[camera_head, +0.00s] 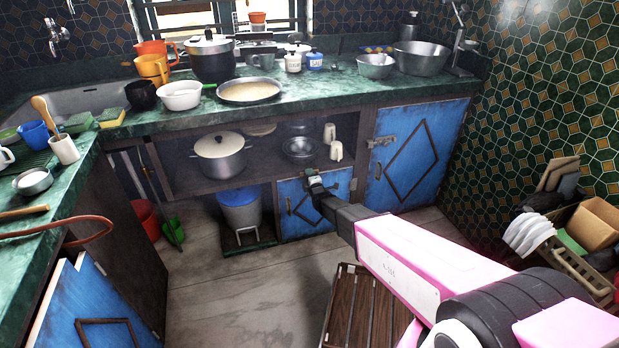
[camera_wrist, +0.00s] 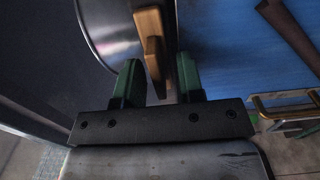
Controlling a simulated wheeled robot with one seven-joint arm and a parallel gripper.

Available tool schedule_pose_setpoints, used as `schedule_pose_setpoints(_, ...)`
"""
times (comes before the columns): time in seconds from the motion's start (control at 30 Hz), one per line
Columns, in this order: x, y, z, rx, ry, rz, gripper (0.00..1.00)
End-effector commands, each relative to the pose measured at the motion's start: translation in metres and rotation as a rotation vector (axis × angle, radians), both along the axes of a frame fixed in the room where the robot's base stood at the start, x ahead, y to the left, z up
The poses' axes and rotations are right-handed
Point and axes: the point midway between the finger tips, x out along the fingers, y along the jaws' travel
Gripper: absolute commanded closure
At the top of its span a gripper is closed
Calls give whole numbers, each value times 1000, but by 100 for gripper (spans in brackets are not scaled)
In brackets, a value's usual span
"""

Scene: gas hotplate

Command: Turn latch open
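The latch (camera_wrist: 152,50) is a small light-wood piece on the cabinet frame, seen in the wrist view. It stands upright beside the edge of a blue door (camera_wrist: 240,55). My gripper (camera_wrist: 159,80) has two green fingers spread apart, with the latch's lower end between them. A gap shows between the latch and each finger; whether either touches it is not clear. In the head view my gripper (camera_head: 314,180) is at the upper part of the small blue cabinet door (camera_head: 338,185) under the counter and hides the latch there.
A larger blue door (camera_head: 412,160) with a metal bolt (camera_head: 381,141) is to the right. A blue-grey bucket (camera_head: 240,208) stands left of the small door. A slatted wooden stool (camera_head: 352,310) is below my arm. Open floor (camera_head: 240,290) lies to the left.

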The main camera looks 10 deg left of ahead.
Motion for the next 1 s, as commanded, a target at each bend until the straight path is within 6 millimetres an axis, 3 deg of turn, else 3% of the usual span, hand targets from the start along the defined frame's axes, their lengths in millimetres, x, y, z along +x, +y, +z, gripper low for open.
schedule_pose_setpoints(0.37, -9, -6, 1, 2, 0, -1, 65)
schedule_pose_setpoints(0.8, -73, -45, 2, 1, 1, 0, 65)
schedule_pose_setpoints(1.0, -91, -56, 1, 1, 1, 0, 65)
